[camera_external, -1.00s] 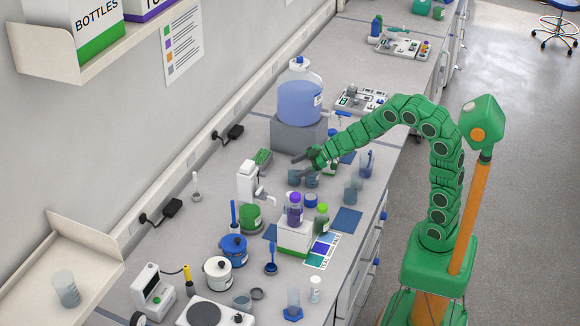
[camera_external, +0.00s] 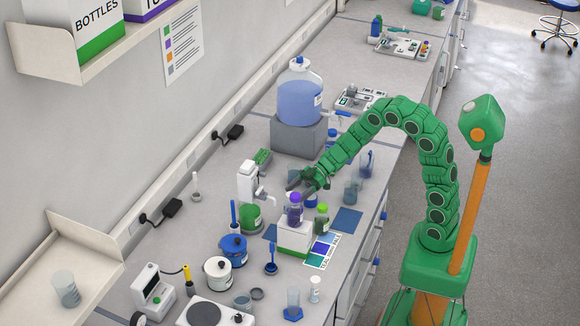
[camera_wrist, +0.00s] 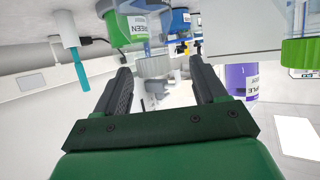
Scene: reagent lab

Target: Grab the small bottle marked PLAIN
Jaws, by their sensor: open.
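No label reading PLAIN can be made out in either view. My gripper (camera_external: 292,187) is open, just behind the purple-capped bottle in the external view. In the wrist view my gripper (camera_wrist: 160,68) has its fingers apart with nothing held between them. That view looks upside down; a purple bottle (camera_wrist: 240,82) with a partly hidden label is just right of the fingers, and a green-capped bottle (camera_wrist: 301,52) is farther right.
A white-capped small bottle (camera_external: 315,289) stands near the front edge. A large blue jug (camera_external: 300,98) sits on a grey block behind. Blue (camera_external: 233,250) and green (camera_external: 250,217) jars stand to the left. Clear beakers (camera_external: 351,192) stand to the right.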

